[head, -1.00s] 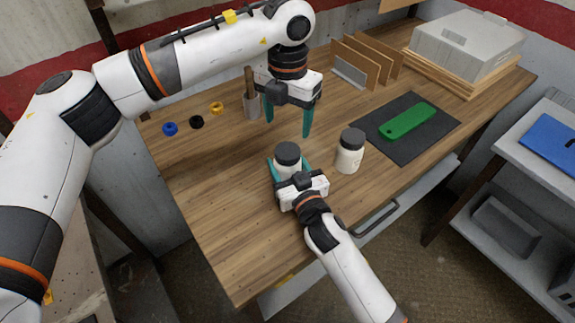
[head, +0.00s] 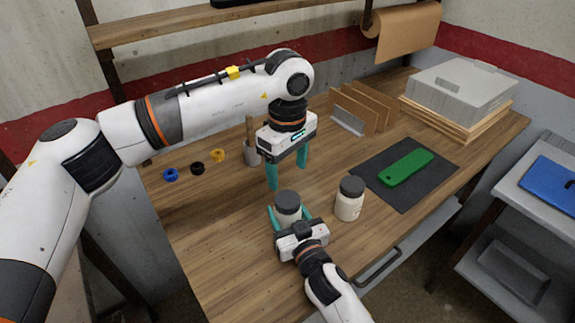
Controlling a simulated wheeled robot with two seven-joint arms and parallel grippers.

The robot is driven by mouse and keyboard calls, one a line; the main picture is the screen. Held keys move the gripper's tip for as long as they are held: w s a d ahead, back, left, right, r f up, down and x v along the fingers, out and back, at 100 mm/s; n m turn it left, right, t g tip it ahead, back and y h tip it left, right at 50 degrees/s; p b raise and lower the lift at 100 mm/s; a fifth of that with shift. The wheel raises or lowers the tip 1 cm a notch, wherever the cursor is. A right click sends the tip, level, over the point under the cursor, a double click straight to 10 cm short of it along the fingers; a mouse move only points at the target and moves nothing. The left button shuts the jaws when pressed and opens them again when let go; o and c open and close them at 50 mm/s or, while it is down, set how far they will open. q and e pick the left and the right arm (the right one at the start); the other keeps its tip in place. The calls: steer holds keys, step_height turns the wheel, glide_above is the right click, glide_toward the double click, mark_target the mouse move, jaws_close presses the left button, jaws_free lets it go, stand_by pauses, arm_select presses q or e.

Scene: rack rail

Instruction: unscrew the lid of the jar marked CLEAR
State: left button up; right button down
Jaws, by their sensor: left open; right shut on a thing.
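Two white jars with dark grey lids stand on the wooden table. The left jar (head: 290,217) has its lid (head: 287,201) on, and my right gripper (head: 286,222) is shut around its body from the front. The other jar (head: 348,208) stands to its right with its lid (head: 352,186) on. Neither jar's marking can be read, so I cannot tell which says CLEAR. My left gripper (head: 287,174) is open and empty, pointing down above the table, behind and above the held jar. Its teal fingers are spread wide.
A dark mat (head: 408,176) with a green object (head: 406,168) lies to the right. A cup (head: 251,155) and brown upright panels (head: 362,108) stand behind. The front left of the table is clear.

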mark_target(288, 199)
arm_select(q)
steer(key=m, duration=1.5)
steer(key=shift+m, duration=0.4)
steer(key=shift+f, duration=4)
steer(key=shift+c, duration=0.6)
